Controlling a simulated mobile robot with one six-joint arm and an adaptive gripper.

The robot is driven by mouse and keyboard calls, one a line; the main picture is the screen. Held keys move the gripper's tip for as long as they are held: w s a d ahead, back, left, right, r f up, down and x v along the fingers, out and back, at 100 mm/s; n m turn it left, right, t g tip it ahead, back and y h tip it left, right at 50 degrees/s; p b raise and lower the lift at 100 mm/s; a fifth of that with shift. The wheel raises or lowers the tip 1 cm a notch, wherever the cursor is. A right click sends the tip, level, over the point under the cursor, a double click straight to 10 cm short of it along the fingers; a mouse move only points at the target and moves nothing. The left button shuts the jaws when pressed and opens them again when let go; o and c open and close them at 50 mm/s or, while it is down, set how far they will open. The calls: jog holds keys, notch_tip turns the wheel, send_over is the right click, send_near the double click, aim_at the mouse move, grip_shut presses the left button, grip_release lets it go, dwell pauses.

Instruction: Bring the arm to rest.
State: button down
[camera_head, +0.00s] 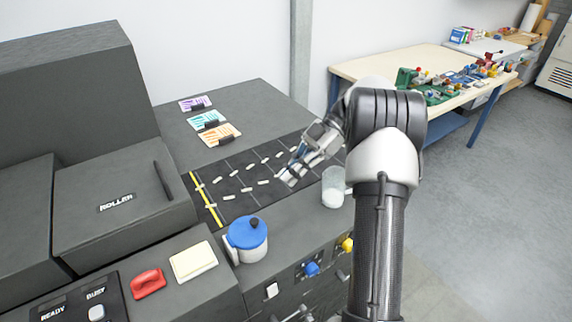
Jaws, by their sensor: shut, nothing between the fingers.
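My arm rises at the right of centre in the head view and bends over toward the left at its top. My gripper (287,181) is shut and empty. It hangs over the dark marked mat (235,208), near several small white pieces (264,182). I cannot tell how high its fingertips are above the mat. Part of the mat's right end is hidden behind my gripper and arm.
A clear cup with white contents (333,188) stands close to my arm. A blue-lidded jar (246,238) stands in front of the mat. Coloured cards (208,121) lie behind it. The roller housing (120,200) is at left, a cluttered workbench (385,68) at back right.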

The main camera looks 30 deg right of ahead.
jog(key=s+a+r+m+h, duration=0.3)
jog(key=s+a+r+m, duration=0.1)
jog(key=a, duration=0.3)
jog(key=s+a+r+m+h, duration=0.4)
jog(key=a+r, duration=0.1)
jog(key=a, duration=0.2)
jog(key=s+a+f+m+t+h, duration=0.1)
jog(key=s+a+m+t+h, duration=0.1)
jog(key=s+m, duration=0.2)
jog(key=s+a+f+m+t+h+b, duration=0.1)
jog(key=s+m, duration=0.4)
jog(key=s, duration=0.5)
jog(key=shift+s+a+f+t+h, duration=0.15)
jog(key=shift+a+f+t+h, duration=0.35)
jog(key=shift+a+t, duration=0.65)
jog(key=shift+a+g, duration=0.2)
jog(key=shift+g, duration=0.05)
